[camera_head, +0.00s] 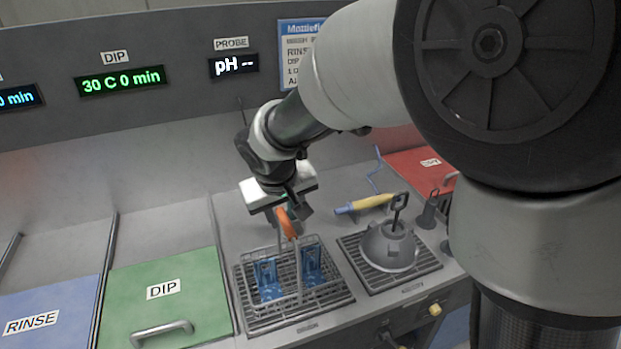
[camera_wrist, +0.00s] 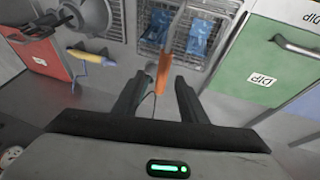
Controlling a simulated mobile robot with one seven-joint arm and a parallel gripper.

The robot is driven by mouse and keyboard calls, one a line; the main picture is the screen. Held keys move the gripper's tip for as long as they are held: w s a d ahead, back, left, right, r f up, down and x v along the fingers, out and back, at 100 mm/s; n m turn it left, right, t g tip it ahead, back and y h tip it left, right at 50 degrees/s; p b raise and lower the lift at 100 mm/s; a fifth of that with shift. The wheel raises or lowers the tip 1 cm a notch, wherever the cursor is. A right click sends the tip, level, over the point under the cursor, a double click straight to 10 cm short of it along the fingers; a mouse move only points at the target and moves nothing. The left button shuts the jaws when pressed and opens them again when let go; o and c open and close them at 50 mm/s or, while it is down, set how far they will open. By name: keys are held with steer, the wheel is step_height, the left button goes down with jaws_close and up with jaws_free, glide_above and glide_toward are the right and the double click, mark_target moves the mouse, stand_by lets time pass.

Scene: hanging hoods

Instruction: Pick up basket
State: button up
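The wire basket (camera_head: 322,297) stands on a grated rack at the middle of the counter and holds blue pieces (camera_head: 311,262). Its tall handle rises to an orange grip (camera_head: 287,223). My gripper (camera_head: 291,212) is above the basket, pointing down close to the orange grip. In the wrist view my gripper's two dark fingers (camera_wrist: 160,80) are spread apart, and the orange grip (camera_wrist: 167,45) reaches toward the gap between their tips. I see no finger pressed on it. The basket (camera_wrist: 192,38) shows beyond, its near part partly covered by the handle.
A grey funnel-shaped vessel (camera_head: 388,249) stands on a second grate to the right. A yellow probe (camera_head: 366,203) with a blue cable lies behind it. A green DIP lid (camera_head: 166,291) and blue RINSE lid (camera_head: 43,315) are left; a red lid (camera_head: 421,164) is back right.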

mark_target(285, 222)
steer(key=shift+a+p+x, duration=0.2)
steer(key=shift+x, duration=1.55)
steer(key=shift+a+p+x, duration=0.15)
steer(key=shift+p+x, duration=0.05)
steer(key=shift+x, duration=1.55)
jaws_close()
steer(key=shift+r, duration=0.15)
